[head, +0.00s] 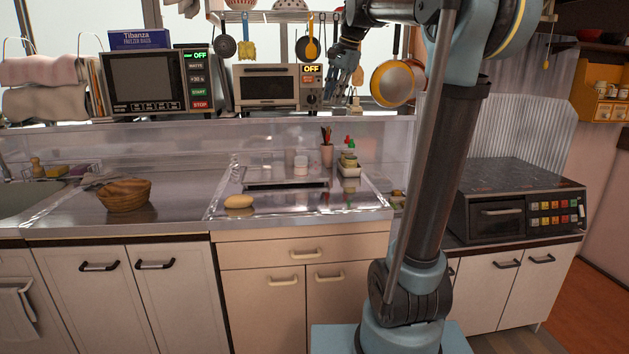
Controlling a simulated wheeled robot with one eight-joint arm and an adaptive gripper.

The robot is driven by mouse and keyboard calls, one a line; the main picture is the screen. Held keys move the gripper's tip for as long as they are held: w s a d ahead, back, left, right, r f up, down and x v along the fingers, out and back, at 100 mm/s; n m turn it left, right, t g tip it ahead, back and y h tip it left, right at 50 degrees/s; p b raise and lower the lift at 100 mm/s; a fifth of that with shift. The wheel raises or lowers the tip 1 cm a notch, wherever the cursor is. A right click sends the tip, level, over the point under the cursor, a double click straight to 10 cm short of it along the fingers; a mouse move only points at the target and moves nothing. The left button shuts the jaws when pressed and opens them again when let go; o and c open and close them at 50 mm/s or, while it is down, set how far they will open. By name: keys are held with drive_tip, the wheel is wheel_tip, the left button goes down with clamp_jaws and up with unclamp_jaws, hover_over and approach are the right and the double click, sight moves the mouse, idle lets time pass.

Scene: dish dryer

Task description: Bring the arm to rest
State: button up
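My gripper (341,82) hangs at the end of my raised arm, near the top of the view and right of the toaster oven. Its fingers point downward, in front of the window and the hanging pans. They are small and dark here, so I cannot tell whether they are apart or together. I see nothing clearly held in them. My arm rises from the base at the lower right, bends at the top edge and reaches left to the gripper.
A toaster oven (268,87) and a microwave (146,82) stand on the shelf. Pans (393,83) hang close to the gripper. A stove (515,201) stands right.

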drive_tip(key=s+d+f+n+h, duration=0.1)
drive_tip(key=s+d+f+n, duration=0.2)
drive_tip(key=s+f, duration=0.8)
drive_tip(key=s+d+f+n+h, duration=0.1)
drive_tip(key=s+d+f+n, duration=0.2)
drive_tip(key=s+f, duration=0.8)
drive_tip(key=s+d+f+n+h, duration=0.1)
drive_tip(key=s+d+f+n, duration=0.2)
drive_tip(key=s+f, duration=0.9)
drive_tip(key=d+f, duration=0.3)
drive_tip(key=f, duration=0.2)
drive_tip(key=shift+d+f+n+g, duration=0.3)
drive_tip(key=shift+d+f, duration=0.05)
drive_tip(key=shift+d, duration=0.05)
drive_tip(key=shift+w+f, duration=0.2)
drive_tip(key=shift+w, duration=0.25)
drive_tip(key=shift+o, duration=0.4)
